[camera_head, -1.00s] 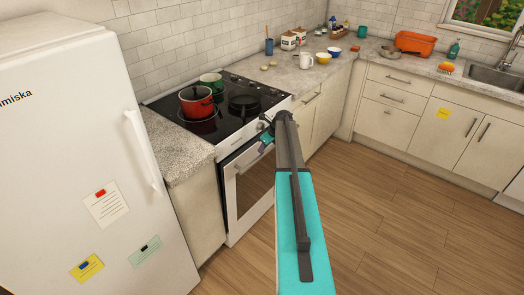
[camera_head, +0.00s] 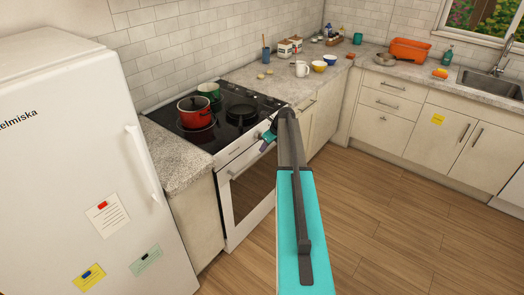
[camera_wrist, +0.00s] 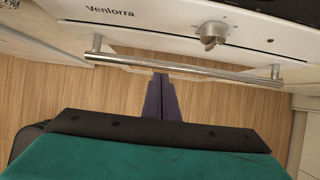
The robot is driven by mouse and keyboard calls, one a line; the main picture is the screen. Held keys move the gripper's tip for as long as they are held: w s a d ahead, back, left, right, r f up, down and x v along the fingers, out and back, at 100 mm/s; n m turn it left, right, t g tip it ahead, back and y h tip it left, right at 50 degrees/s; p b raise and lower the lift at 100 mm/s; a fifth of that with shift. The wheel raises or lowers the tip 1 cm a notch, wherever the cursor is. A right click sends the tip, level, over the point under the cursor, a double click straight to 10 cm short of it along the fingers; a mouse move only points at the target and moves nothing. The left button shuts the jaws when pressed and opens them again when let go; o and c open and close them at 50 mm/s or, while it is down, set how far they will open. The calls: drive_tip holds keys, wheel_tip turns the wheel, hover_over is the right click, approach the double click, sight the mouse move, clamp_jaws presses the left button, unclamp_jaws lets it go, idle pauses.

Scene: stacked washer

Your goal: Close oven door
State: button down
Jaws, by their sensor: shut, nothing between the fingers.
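The white oven (camera_head: 222,157) stands between the fridge and the corner cabinets. Its door (camera_head: 250,190) has a dark window and looks upright, shut or nearly shut; I cannot tell whether a small gap remains at its top. In the wrist view, the silver door handle (camera_wrist: 185,66) crosses below the front panel (camera_wrist: 185,22), which has a knob (camera_wrist: 212,34). My gripper (camera_head: 268,140) is near the oven's upper front, by the right part of the handle. Its dark fingers (camera_wrist: 160,98) are shut and empty, pointing towards the handle's middle. Contact with the handle cannot be told.
A red pot (camera_head: 195,111), a green pot (camera_head: 209,91) and a dark pan (camera_head: 241,111) are on the cooktop. The white fridge (camera_head: 80,170) stands at left, past a short counter (camera_head: 177,160). The wooden floor (camera_head: 400,225) at right is clear.

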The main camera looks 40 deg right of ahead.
drive_tip(key=shift+p+v, duration=0.35)
drive_tip(key=shift+v, duration=0.65)
drive_tip(key=shift+w+a, duration=0.1)
drive_tip(key=shift+w, duration=0.1)
drive_tip(key=s+a+f+n+g+b, duration=0.2)
drive_tip(key=s+a+f+n, duration=0.3)
drive_tip(key=a+f, duration=0.5)
drive_tip(key=s+a+f+n+g+y+b, duration=0.1)
drive_tip(key=s+a+f+n, duration=0.5)
drive_tip(key=a, duration=0.6)
drive_tip(key=s+a+f+n+g+b, duration=0.2)
drive_tip(key=s+a+f+n, duration=0.15)
drive_tip(key=a+f, duration=0.7)
drive_tip(key=s+a+f+n+g+b, duration=0.1)
drive_tip(key=s+a+f+n, duration=0.3)
drive_tip(key=s, duration=0.6)
drive_tip(key=s+a+f+n+g+h+b, duration=0.1)
drive_tip(key=s+a+f+n+g, duration=0.2)
drive_tip(key=s+a+n, duration=0.5)
drive_tip(key=s+a+f+n+g+h+b, duration=0.1)
drive_tip(key=s+a+f+n, duration=0.3)
drive_tip(key=s, duration=0.9)
drive_tip(key=a+n+g+b, duration=0.1)
drive_tip(key=a+n, duration=0.1)
drive_tip(key=n, duration=0.1)
drive_tip(key=shift+s+f, duration=0.25)
drive_tip(key=shift+f, duration=0.15)
